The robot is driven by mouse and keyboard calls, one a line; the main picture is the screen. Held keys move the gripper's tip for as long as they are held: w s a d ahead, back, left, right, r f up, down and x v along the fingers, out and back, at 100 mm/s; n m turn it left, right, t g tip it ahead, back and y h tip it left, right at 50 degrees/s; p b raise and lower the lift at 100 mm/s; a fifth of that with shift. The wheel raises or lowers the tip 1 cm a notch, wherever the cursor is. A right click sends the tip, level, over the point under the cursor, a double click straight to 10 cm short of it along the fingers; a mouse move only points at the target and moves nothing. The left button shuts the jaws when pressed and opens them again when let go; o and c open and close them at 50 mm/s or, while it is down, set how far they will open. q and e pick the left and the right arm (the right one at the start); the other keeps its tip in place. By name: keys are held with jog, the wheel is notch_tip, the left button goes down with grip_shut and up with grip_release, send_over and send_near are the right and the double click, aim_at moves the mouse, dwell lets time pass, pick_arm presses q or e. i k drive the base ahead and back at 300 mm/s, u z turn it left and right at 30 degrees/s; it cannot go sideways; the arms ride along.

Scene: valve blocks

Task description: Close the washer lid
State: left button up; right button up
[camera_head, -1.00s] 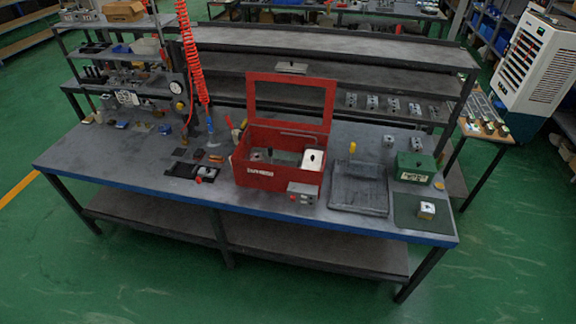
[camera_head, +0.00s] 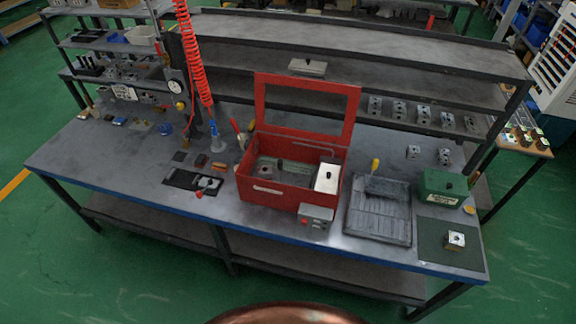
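The washer (camera_head: 268,192) is a red open-topped box on the workbench, near the middle of the head view. Its lid (camera_head: 345,112) is a red frame with a large window, standing raised at the back edge of the box. Inside the box are a white block (camera_head: 327,176) and some dark fittings. A small control box (camera_head: 316,216) with buttons sits at its front right. Neither of my grippers shows in the head view.
A grey tray (camera_head: 379,224) lies right of the washer, with a green box (camera_head: 443,187) and a metal block on a dark mat (camera_head: 437,252) beyond. A red coiled hose (camera_head: 194,60) hangs at left. Shelves (camera_head: 350,45) stand behind. Floor in front is clear.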

aim_at(354, 92)
jog(key=i, duration=1.15)
